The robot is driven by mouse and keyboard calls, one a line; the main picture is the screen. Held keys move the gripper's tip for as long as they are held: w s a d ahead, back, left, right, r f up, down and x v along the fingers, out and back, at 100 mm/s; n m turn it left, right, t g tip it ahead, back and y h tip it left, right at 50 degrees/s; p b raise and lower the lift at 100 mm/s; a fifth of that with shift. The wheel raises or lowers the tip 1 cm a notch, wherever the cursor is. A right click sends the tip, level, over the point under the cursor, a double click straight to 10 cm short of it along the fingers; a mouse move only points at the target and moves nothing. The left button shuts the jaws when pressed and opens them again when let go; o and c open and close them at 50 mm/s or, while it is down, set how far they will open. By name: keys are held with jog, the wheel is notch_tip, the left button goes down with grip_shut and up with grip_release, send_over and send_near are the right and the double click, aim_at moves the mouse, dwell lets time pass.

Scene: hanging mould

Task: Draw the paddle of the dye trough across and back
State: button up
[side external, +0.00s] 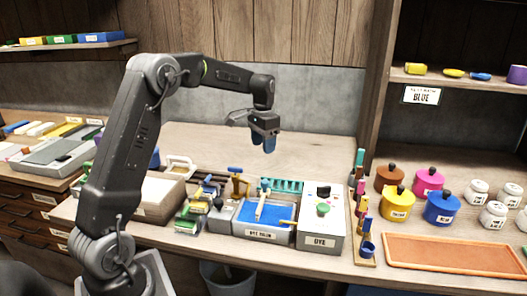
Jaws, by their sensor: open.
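The dye trough (262,228) stands on the bench at the middle of the side external view, a grey box with blue dye in it and a label on its front. A pale wooden paddle (261,205) stands tilted in the trough, its lower end at the blue dye. My gripper (268,143) points downward, above and slightly right of the paddle, and is apart from it. Its blue fingertips are small in this view; it is open and nothing shows between them.
Right of the trough stands a light box labelled DYE (319,243) with a green knob. A teal rack (282,186) is behind the trough. Small tools and a brass-coloured post (236,181) crowd its left. Colored pots and an orange tray (455,256) lie right. The bench behind is clear.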

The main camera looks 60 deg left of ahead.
aim_at(265, 182)
jog(key=f, duration=1.3)
jog(key=shift+w+d+f, duration=0.2)
jog(key=shift+f, duration=0.2)
jog(key=shift+c, duration=0.3)
grip_shut()
